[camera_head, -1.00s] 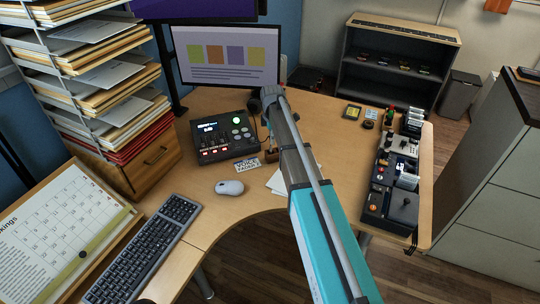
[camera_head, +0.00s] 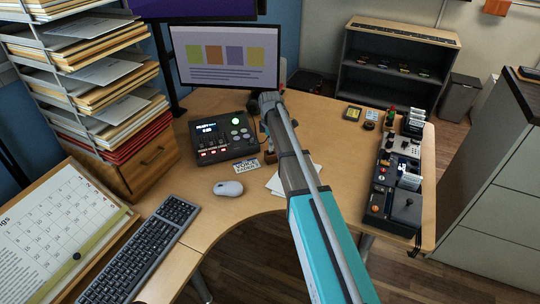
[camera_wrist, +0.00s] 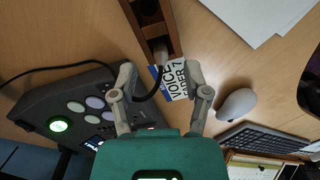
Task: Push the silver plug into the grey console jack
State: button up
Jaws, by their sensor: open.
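In the wrist view my gripper (camera_wrist: 160,72) is open, with its two fingers spread apart. Between and just beyond the fingertips is a pale silver plug (camera_wrist: 160,50), at the end of a wooden holder (camera_wrist: 172,38). A black cable (camera_wrist: 75,66) loops from near the plug toward the left. The dark grey console (camera_wrist: 50,106) lies to the left of the fingers; it also shows in the head view (camera_head: 215,150), with lit buttons and a small display. I cannot make out the jack. In the head view my arm hides the gripper and most of the holder.
A white card with lettering (camera_wrist: 174,82) lies below the holder, partly between the fingers. A mouse (camera_head: 228,188), keyboard (camera_head: 140,249) and paper sheets (camera_head: 277,182) lie on the desk (camera_head: 330,135). A monitor (camera_head: 225,55) stands behind the console. Several devices line the desk's right side.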

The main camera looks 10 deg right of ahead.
jog(key=shift+f+b, duration=1.15)
jog(key=shift+f, duration=0.35)
jog(key=shift+a, duration=0.1)
jog(key=shift+c, duration=0.3)
grip_shut()
